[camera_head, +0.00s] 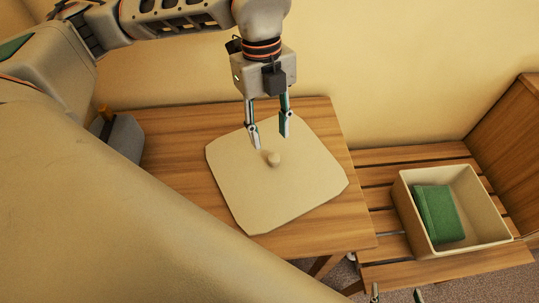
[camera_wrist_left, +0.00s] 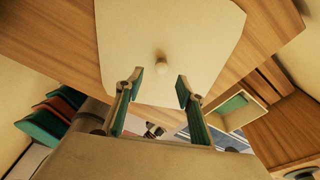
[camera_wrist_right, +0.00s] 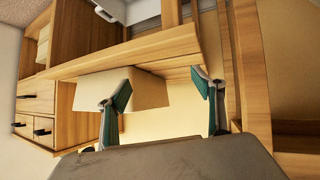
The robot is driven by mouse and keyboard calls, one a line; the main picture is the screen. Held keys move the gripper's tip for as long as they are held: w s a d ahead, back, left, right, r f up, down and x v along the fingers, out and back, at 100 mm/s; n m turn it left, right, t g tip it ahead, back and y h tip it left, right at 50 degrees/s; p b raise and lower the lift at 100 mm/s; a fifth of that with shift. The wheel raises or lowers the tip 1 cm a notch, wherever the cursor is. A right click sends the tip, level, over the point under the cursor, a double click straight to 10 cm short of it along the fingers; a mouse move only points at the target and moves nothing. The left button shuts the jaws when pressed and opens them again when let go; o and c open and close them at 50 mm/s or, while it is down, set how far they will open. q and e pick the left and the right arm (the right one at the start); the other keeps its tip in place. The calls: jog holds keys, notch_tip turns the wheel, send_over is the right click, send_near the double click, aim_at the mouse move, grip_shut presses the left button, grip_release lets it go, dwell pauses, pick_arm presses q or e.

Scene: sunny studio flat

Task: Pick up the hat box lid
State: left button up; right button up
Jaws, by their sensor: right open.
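The hat box lid (camera_head: 240,190) is a flat cream panel with cut corners. It lies on the wooden table, with a small round knob (camera_head: 273,159) near its middle. My left gripper (camera_head: 270,141) is open and empty over the lid, its fingertips just behind the knob in the head view. In the left wrist view the knob (camera_wrist_left: 160,66) shows beyond the gap between the open fingers (camera_wrist_left: 160,80). My right gripper (camera_wrist_right: 161,88) is open and empty; only its fingertips show at the bottom edge of the head view (camera_head: 397,294).
An open cream box (camera_head: 407,206) with a green block (camera_head: 438,213) inside stands on a slatted wooden bench (camera_head: 385,190), right of the table (camera_head: 182,130). A wooden panel (camera_head: 510,135) rises at the right. A grey container (camera_head: 126,137) is at the table's left.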

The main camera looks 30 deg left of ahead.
aim_at(274, 156)
pick_arm(q)
jog(key=f, duration=0.3)
jog(key=d+f, duration=0.1)
jog(key=f, duration=0.3)
jog(key=shift+s+d+f+b, duration=0.2)
jog(key=shift+b, duration=0.2)
grip_shut()
